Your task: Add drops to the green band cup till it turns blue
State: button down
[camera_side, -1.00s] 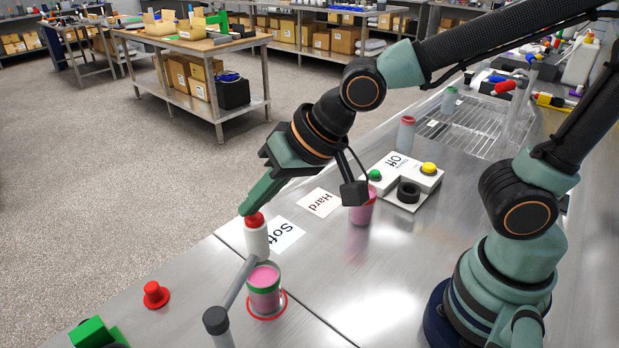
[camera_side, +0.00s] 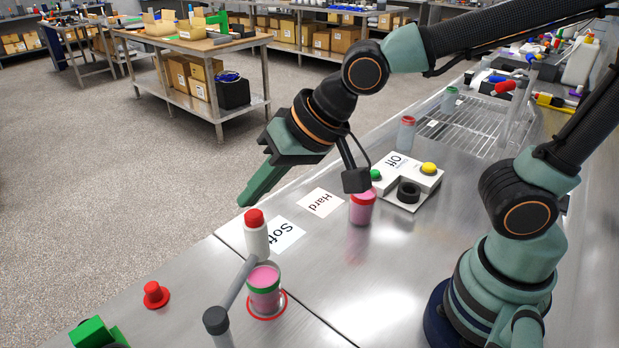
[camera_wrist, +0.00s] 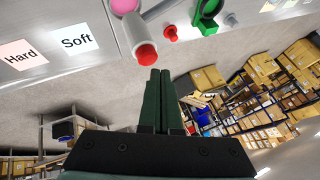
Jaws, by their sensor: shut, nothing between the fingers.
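The green band cup (camera_side: 265,291) holds pink liquid and stands on a red ring on the steel bench. In the wrist view, the shut fingers (camera_wrist: 160,72) point close to the red cap (camera_wrist: 146,54). The pink in the cup (camera_wrist: 124,5) is partly cut off at the top edge there.
A second pink cup with a red band (camera_side: 362,208) stands near the Hard card (camera_side: 321,202). The Soft card (camera_side: 285,236) lies behind the bottle. A white button box (camera_side: 405,178), a red knob (camera_side: 155,294) and a green object (camera_side: 94,333) are also on the bench.

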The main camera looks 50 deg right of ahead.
aim_at(258, 216)
jog(key=shift+r, duration=2.5)
dwell(2.0)
notch_tip(258, 216, up, 4)
jog(key=shift+d+f, duration=0.1)
dwell(0.4)
jog(key=shift+f, duration=4.4)
